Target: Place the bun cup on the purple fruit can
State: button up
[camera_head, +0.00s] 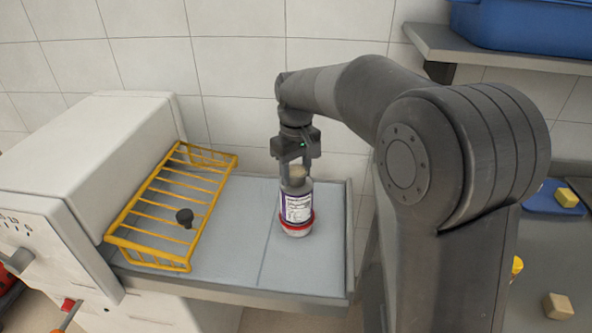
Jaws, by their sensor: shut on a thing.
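The purple fruit can (298,206), with a purple and white label, stands upright near the right end of the grey-blue worktop. My gripper (297,170) points straight down directly above it. Its fingers are shut on a small tan-topped thing, which looks like the bun cup (298,172). The bun cup is right at the top of the can; I cannot tell whether it rests on it or is just above.
A yellow wire rack (163,214) lies left of the can, with a small black object (185,217) at it. A white oven (95,150) stands further left. The worktop has a raised right edge. A shelf with a blue bin (525,35) is at upper right.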

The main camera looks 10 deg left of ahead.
jog(key=shift+f, duration=0.1)
jog(key=o, duration=1)
jog(key=shift+c, duration=0.2)
